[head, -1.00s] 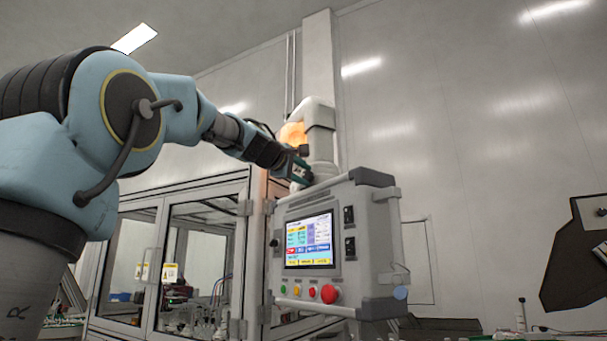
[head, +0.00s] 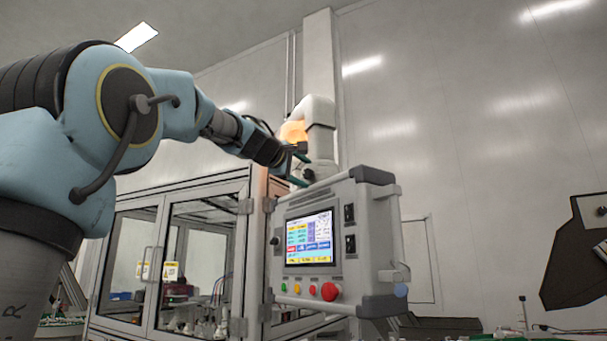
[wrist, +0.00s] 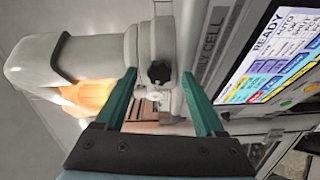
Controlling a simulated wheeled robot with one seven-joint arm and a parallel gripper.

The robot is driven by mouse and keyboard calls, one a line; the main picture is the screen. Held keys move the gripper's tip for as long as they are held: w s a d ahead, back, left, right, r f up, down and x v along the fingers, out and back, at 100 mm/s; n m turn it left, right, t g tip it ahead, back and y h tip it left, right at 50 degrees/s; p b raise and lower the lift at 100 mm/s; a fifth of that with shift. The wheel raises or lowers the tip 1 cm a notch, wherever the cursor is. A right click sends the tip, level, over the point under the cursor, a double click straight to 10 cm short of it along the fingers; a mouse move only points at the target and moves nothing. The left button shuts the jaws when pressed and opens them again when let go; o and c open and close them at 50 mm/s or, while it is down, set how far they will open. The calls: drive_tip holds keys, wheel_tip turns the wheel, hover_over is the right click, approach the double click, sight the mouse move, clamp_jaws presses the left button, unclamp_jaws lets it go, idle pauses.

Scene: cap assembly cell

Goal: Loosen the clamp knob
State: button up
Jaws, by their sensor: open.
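The clamp knob (wrist: 159,72) is a small dark lobed knob on the pale grey collar of the panel's support arm (wrist: 100,55). In the wrist view it appears between the tips of my two green fingers, with a gap on each side. My gripper (wrist: 159,82) is open and empty. I cannot tell how far the knob lies beyond the fingertips. In the head view my gripper (head: 301,169) is beside the support arm (head: 319,130), just above the control panel. The knob (head: 308,174) is small and dark there, close to the fingers.
The control panel (head: 283,235) hangs below the support arm, with a lit screen (head: 310,238) and a red button (head: 329,291). An orange glowing lamp (head: 292,132) is behind the support arm. A glass-doored cabinet (head: 160,190) stands at left.

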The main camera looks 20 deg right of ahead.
drive_tip(key=b+v, duration=0.5)
drive_tip(key=v, duration=0.5)
drive_tip(key=shift+s+a, duration=0.1)
drive_tip(key=w+d+m+p, duration=0.1)
drive_tip(key=w+d+m, duration=0.1)
drive_tip(key=m, duration=0.4)
drive_tip(key=w+d+m+p, duration=0.2)
drive_tip(key=d+m, duration=0.1)
drive_tip(key=m, duration=0.3)
drive_tip(key=w+d+m+p, duration=0.1)
drive_tip(key=d+m+p, duration=0.1)
drive_tip(key=m, duration=0.4)
drive_tip(key=shift+w+d+r, duration=0.1)
drive_tip(key=shift+w+d, duration=0.3)
drive_tip(key=shift+d, duration=0.1)
drive_tip(key=shift+w+d+p, duration=0.3)
drive_tip(key=shift+d, duration=0.15)
drive_tip(key=shift+c, duration=0.3)
